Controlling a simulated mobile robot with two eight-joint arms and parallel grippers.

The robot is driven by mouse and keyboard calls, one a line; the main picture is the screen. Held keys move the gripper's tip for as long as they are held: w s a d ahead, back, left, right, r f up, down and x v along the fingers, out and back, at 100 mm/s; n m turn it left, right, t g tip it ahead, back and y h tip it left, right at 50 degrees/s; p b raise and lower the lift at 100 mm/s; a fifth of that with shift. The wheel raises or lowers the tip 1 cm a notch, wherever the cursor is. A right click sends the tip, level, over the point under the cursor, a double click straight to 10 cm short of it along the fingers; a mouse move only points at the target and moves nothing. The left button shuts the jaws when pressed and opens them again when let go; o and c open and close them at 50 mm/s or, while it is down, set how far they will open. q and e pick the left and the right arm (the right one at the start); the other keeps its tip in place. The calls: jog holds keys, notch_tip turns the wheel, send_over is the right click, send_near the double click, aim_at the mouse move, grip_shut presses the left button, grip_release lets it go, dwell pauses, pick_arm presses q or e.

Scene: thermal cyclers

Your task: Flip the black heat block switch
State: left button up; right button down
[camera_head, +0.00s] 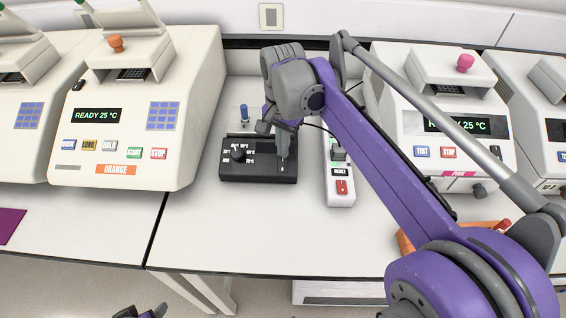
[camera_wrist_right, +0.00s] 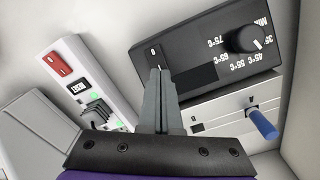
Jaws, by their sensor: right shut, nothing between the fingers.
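The black heat block (camera_head: 258,174) sits on the bench in the middle of the head view, with a round dial (camera_head: 238,154) and temperature marks on its top. In the right wrist view the black heat block (camera_wrist_right: 205,60) appears upside down, with its dial (camera_wrist_right: 245,40) at right. My right gripper (camera_head: 283,168) points down over the right end of the block. In the wrist view its shut, empty fingers (camera_wrist_right: 157,72) are at the "0" mark. A dark tip of my left gripper (camera_head: 142,312) barely shows at the bottom edge.
A white power strip (camera_head: 340,185) with a red switch stands just right of the block. A blue-handled lever (camera_head: 244,114) is behind it. The ORANGE cycler (camera_head: 130,120) is at left and the PINK cycler (camera_head: 440,110) at right. The bench in front (camera_head: 240,235) is clear.

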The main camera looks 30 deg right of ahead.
pick_arm(q)
jog(key=shift+s+f+b, duration=0.1)
jog(key=shift+f+b, duration=0.25)
jog(key=shift+f, duration=0.05)
pick_arm(e)
jog(key=shift+f, duration=0.75)
pick_arm(q)
jog(key=shift+r, duration=0.1)
pick_arm(e)
jog(key=shift+r, duration=0.15)
pick_arm(q)
jog(key=r+p, duration=0.1)
jog(key=r, duration=0.1)
jog(key=w+r+p, duration=0.1)
jog(key=p, duration=0.1)
jog(key=r+p, duration=0.2)
jog(key=shift+w+r, duration=0.3)
pick_arm(e)
notch_tip(320, 180, up, 7)
jog(key=shift+f, duration=0.15)
